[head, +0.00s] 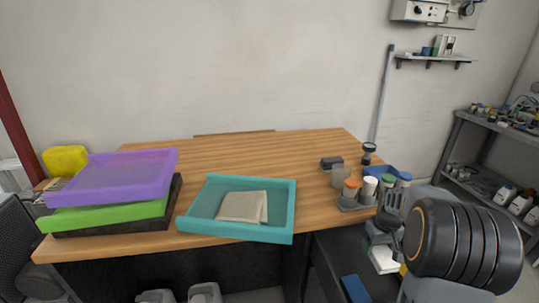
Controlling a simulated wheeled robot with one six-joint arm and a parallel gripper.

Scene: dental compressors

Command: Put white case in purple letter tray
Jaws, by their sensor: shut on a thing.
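The purple letter tray (125,172) sits on top of a stack at the left end of the wooden table, above a bright green tray (105,215) and a dark one. My gripper (380,240) is at the lower right, beyond the table's right end and far from the purple tray. It is shut on a small white case (384,262), which hangs below the fingers with some green showing at its top. The arm partly hides the case.
A teal tray (187,224) with a folded beige cloth (242,206) lies mid-table. Several capped containers (350,190) crowd the table's right end near my arm. A yellow object (65,160) stands behind the stack. The table's middle back is clear.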

